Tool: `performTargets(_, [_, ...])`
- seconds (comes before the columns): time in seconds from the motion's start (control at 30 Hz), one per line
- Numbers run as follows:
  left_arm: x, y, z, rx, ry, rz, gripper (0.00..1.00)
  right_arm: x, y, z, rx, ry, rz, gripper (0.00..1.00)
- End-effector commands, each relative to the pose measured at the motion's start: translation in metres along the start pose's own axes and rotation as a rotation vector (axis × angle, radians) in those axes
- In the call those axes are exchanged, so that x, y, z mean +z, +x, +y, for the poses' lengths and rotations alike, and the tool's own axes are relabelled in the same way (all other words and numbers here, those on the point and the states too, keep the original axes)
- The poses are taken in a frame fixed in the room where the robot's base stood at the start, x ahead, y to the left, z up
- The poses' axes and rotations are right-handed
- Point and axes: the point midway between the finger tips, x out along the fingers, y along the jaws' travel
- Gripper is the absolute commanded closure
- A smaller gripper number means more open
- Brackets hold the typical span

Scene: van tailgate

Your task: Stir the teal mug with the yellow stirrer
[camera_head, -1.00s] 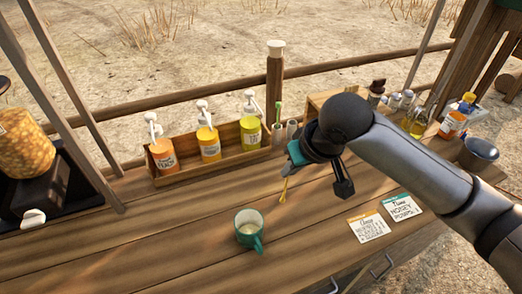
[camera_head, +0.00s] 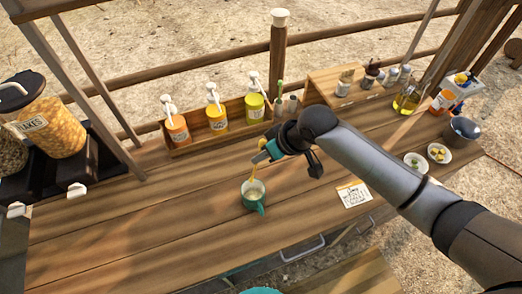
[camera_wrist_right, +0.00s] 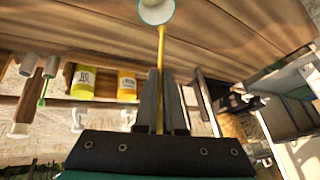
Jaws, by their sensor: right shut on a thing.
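The teal mug (camera_head: 254,203) stands upright on the wooden counter with a pale liquid inside. It also shows at the top of the right wrist view (camera_wrist_right: 156,12). My right gripper (camera_head: 261,156) is shut on the yellow stirrer (camera_wrist_right: 161,50), just behind and above the mug. The stirrer points down toward the mug, and its lower end lies at or over the mug's rim. I cannot tell whether the tip is inside. My left gripper is not in view.
A wooden rack (camera_head: 195,143) with several pump bottles stands behind the mug. A note card (camera_head: 354,195) lies to the right. Small bowls (camera_head: 439,153), an oil bottle (camera_head: 408,98) and a dark pot (camera_head: 463,131) stand at the far right. The counter left of the mug is clear.

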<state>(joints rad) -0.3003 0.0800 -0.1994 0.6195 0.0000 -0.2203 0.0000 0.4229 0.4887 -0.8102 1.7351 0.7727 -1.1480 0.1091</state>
Motion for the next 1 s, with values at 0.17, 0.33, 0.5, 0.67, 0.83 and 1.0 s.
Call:
performTargets(0.17, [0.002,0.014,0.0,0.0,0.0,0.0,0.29,0.009,0.011,0.008,0.003,0.002,-0.002,1.0])
performTargets(0.33, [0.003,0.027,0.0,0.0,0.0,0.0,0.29,0.016,0.02,0.015,0.003,0.001,-0.001,1.0])
performTargets(0.5, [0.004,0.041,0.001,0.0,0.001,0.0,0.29,0.022,0.028,0.02,0.003,0.001,0.0,1.0])
performTargets(0.67, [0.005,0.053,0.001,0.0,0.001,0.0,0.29,0.028,0.036,0.026,0.004,0.001,0.0,1.0])
performTargets(0.83, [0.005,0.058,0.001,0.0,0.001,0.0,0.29,0.033,0.047,0.024,0.001,0.002,-0.001,1.0])
performTargets(1.0, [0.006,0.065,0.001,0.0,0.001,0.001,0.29,0.039,0.059,0.024,0.002,0.002,-0.001,1.0])
